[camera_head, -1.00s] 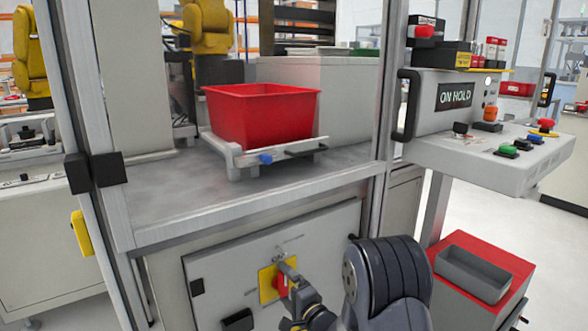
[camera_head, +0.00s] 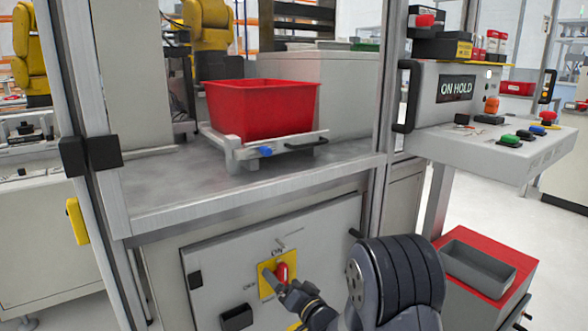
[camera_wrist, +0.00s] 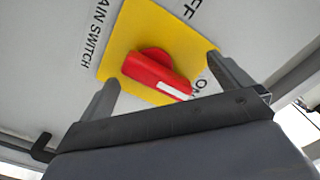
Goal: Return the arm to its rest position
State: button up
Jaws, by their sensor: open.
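My gripper (camera_head: 272,283) is in front of the main switch panel on the cabinet's front, low in the head view. In the wrist view its two fingers (camera_wrist: 162,72) are spread apart with nothing held between them. The red switch knob (camera_wrist: 157,73) sits on a yellow plate (camera_wrist: 132,35) and appears between the fingers, apart from them. The knob's white mark points toward the ON lettering. In the head view the red knob (camera_head: 282,272) shows just above my gripper. My dark arm link (camera_head: 395,280) is at the bottom.
A red bin (camera_head: 262,112) stands on a rack on the cell's table. To the right are a control panel reading ON HOLD (camera_head: 455,88) and a red stand with a grey tray (camera_head: 478,268). Metal posts frame the cell.

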jog(key=n, duration=0.4)
jog(key=shift+a+f+n+b, duration=0.15)
jog(key=shift+n+b, duration=0.25)
jog(key=shift+s+f+n, duration=0.1)
jog(key=shift+n, duration=1.6)
